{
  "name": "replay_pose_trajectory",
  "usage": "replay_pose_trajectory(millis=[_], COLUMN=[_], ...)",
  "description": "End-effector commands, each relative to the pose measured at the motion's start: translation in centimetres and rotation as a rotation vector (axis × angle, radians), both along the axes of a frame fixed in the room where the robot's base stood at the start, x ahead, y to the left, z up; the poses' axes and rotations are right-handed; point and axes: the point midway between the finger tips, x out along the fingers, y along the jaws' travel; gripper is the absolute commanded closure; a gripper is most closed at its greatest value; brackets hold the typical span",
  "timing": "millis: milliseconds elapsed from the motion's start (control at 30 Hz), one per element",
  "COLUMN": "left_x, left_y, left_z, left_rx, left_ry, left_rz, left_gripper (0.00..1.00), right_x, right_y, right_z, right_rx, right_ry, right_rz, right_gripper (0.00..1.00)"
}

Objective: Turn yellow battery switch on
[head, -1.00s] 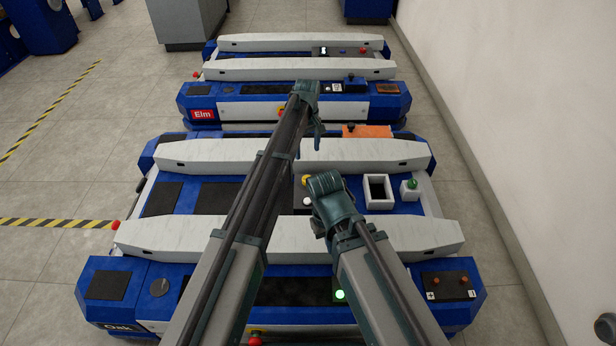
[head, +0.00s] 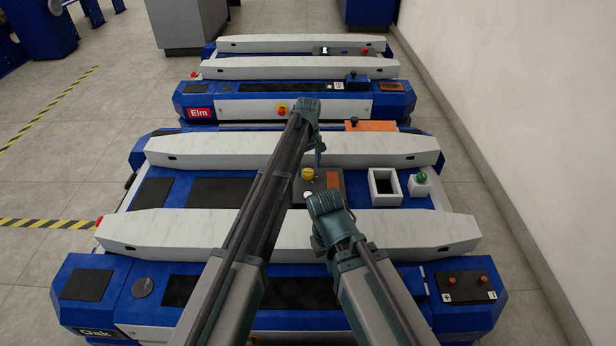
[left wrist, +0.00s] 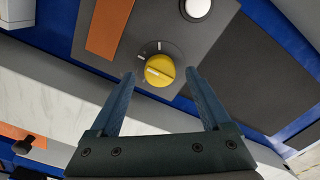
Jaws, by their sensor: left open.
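The yellow battery switch (head: 308,174) is a round knob on a dark grey panel (head: 328,182) on the top of the Oak cart, between its two pale beams. My left gripper (head: 318,160) points down near the panel. In its wrist view the fingers (left wrist: 160,78) are open, one on each side of the knob, with gaps showing. My right gripper (head: 324,208) is over the near beam; its jaws cannot be made out.
A white round button (left wrist: 196,8) and an orange-brown patch (left wrist: 109,27) lie on the same panel. A white open box (head: 384,187) and a green button (head: 420,178) stand to the right. The Elm cart (head: 230,108) is behind, and a wall is on the right.

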Motion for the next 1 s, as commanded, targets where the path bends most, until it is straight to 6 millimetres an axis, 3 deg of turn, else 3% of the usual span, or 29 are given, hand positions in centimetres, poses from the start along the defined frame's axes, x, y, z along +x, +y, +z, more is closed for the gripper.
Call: replay_pose_trajectory(millis=[100,400,833,867,1000], left_x=[0.0,0.0,0.0,0.0,0.0], left_y=[0.0,0.0,0.0,0.0,0.0], left_z=[-1.09,-1.01,-1.02,-1.02,-1.02], left_rx=[0.0,0.0,0.0,0.0,0.0], left_ry=[0.0,0.0,0.0,0.0,0.0], left_rz=[0.0,0.0,0.0,0.0,-0.004], left_gripper=[0.19,0.19,0.96,1.0,1.0], right_x=[0.01,0.02,0.02,0.02,0.02], right_y=[0.01,0.01,0.0,0.0,0.0], right_z=[-1.09,-1.01,-1.02,-1.02,-1.02], right_rx=[0.0,0.0,0.0,0.0,0.0], right_ry=[-0.001,-0.001,-0.001,-0.001,-0.001], right_rz=[-0.001,-0.001,-0.001,-0.001,-0.001], right_gripper=[1.0,1.0,1.0,1.0,1.0])
